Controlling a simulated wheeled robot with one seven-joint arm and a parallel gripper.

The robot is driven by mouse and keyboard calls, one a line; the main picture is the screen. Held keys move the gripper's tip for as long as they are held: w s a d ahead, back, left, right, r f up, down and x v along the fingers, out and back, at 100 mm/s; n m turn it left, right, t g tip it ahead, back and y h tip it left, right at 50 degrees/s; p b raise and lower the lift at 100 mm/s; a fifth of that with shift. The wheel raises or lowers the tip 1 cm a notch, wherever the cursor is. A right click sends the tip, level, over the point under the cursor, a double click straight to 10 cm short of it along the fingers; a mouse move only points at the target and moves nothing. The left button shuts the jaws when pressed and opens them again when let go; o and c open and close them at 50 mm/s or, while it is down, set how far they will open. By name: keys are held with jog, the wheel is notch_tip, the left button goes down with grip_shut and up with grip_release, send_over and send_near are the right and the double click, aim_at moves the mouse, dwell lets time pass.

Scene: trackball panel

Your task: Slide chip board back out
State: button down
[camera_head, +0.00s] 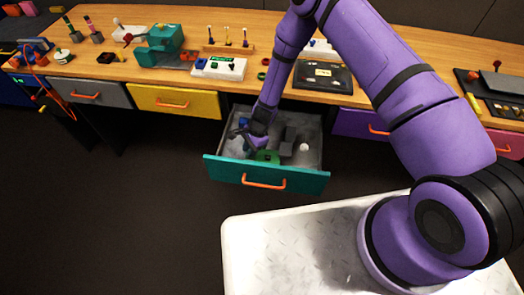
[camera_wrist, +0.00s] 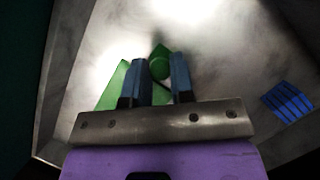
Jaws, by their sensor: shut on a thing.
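The teal-fronted drawer (camera_head: 225,170) is pulled open. My gripper (camera_head: 258,145) reaches down inside it. In the wrist view, my gripper (camera_wrist: 160,78) has its two blue fingers closed around a green piece (camera_wrist: 160,62), and more green shows left of the fingers. The green thing (camera_head: 268,156) also shows in the head view, low in the drawer near its front. I cannot tell for sure whether it is the chip board. The fingers and palm hide part of it.
A dark grey block (camera_head: 288,142) and a small white round thing (camera_head: 304,147) lie in the drawer. A blue ribbed piece (camera_wrist: 288,102) lies on its floor in the wrist view. The wooden bench (camera_head: 190,20) above holds several devices. The yellow drawer (camera_head: 174,102) is shut.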

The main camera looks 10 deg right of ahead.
jog(key=a, duration=0.1)
jog(key=w+a, duration=0.1)
jog(key=a, duration=0.2)
jog(key=shift+w+a, duration=0.3)
jog(key=shift+a, duration=0.05)
jog(key=shift+a+r, duration=0.1)
jog(key=c, duration=1.3)
grip_release()
jog(key=v, duration=1)
jog(key=shift+r, duration=0.35)
jog(key=shift+w+r, duration=0.1)
jog(key=shift+w, duration=0.05)
